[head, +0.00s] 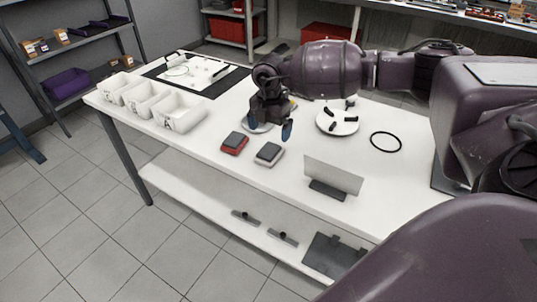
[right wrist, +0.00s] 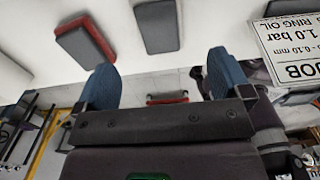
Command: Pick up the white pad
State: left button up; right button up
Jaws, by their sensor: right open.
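The white pad (head: 268,154), a small block with a grey top and pale sides, lies on the white table near its front edge. It also shows at the top of the right wrist view (right wrist: 157,25). The red pad (head: 235,143), with a grey top and red sides, lies just to its left, and in the right wrist view (right wrist: 85,42) too. My right gripper (head: 268,128) is open with blue fingertips, above the table and behind the two pads in the head view. Nothing is between its fingers (right wrist: 163,78). My left gripper is out of view.
A sign plate (head: 333,177) stands to the right of the pads. A round white dish (head: 337,121) with dark parts and a black ring (head: 385,142) lie farther right. White bins (head: 181,114) line the table's left side. A lower shelf (head: 190,195) runs beneath.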

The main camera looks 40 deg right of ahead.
aim_at(269, 150)
notch_tip(269, 150, down, 3)
jog(key=shift+f+b, duration=0.3)
jog(key=shift+f, duration=0.35)
notch_tip(269, 150, down, 4)
jog(key=shift+f+b, duration=0.25)
jog(key=shift+b, duration=0.3)
jog(key=shift+r, duration=0.1)
jog(key=c, duration=1)
